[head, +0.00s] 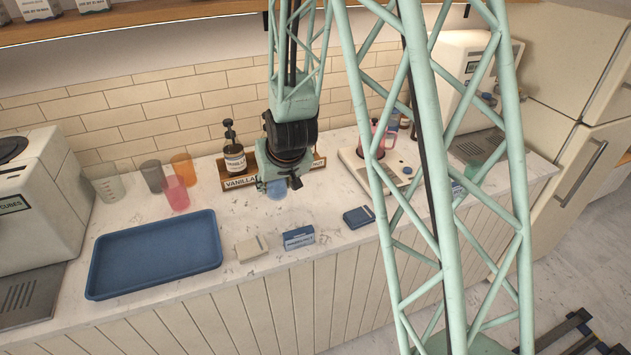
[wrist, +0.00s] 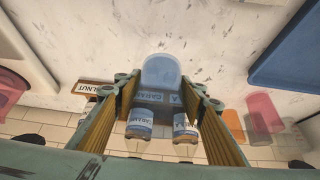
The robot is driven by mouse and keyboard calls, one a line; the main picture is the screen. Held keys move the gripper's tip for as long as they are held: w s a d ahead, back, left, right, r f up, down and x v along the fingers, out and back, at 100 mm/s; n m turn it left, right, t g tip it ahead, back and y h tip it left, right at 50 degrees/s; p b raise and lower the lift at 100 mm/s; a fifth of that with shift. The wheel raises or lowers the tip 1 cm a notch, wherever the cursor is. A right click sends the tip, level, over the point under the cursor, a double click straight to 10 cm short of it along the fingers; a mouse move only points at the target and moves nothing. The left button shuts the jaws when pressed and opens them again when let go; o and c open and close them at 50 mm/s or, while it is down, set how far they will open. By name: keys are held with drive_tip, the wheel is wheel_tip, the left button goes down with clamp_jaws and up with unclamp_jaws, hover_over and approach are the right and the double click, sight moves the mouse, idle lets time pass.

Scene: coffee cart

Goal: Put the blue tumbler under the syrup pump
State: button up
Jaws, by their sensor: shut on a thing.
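My gripper (head: 278,183) is shut on the blue tumbler (head: 277,192), in front of the syrup rack. The translucent tumbler also shows in the wrist view (wrist: 161,71), between the fingertips. I cannot tell whether its base touches the counter. The syrup rack (head: 240,183) has a VANILLA label on its left, with a dark pump bottle (head: 234,158) behind it. My gripper hides the rack's middle in the head view. In the wrist view, two pump bottles stand beyond the tumbler, one labelled CARAMEL (wrist: 139,123) and another (wrist: 185,126) partly covered by a finger.
Pink (head: 176,193), orange (head: 183,168) and grey (head: 153,176) tumblers stand left of the rack. A blue tray (head: 155,254) lies front left. Small boxes (head: 298,237) lie near the counter's front edge. A scale (head: 352,163) with a pink pitcher (head: 377,140) stands right.

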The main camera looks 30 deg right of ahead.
drive_tip(key=s+d+m, duration=0.1)
drive_tip(key=s+d, duration=0.1)
drive_tip(key=d, duration=0.1)
drive_tip(key=s+d+f+h, duration=0.1)
drive_tip(key=s+d, duration=0.1)
drive_tip(key=d, duration=0.1)
drive_tip(key=s+d+m, duration=0.1)
drive_tip(key=s+d, duration=0.2)
drive_tip(key=shift+d+f+m+h+p, duration=0.2)
drive_tip(key=shift+m+h+p, duration=0.1)
drive_tip(key=shift+p, duration=0.05)
drive_tip(key=w+d, duration=0.2)
drive_tip(key=w, duration=0.2)
drive_tip(key=w+d+f, duration=0.1)
drive_tip(key=w+d, duration=0.1)
drive_tip(key=w, duration=0.3)
drive_tip(key=w+d, duration=0.3)
drive_tip(key=w, duration=0.1)
drive_tip(key=shift+w+d+f, duration=0.1)
drive_tip(key=shift+w+f, duration=0.05)
drive_tip(key=shift+f, duration=0.05)
drive_tip(key=shift+w+d, duration=0.1)
drive_tip(key=shift+w, duration=0.1)
drive_tip(key=shift+w+d+f, duration=0.1)
drive_tip(key=shift+w+f, duration=0.05)
drive_tip(key=shift+f, duration=1.65)
drive_tip(key=shift+f, duration=0.15)
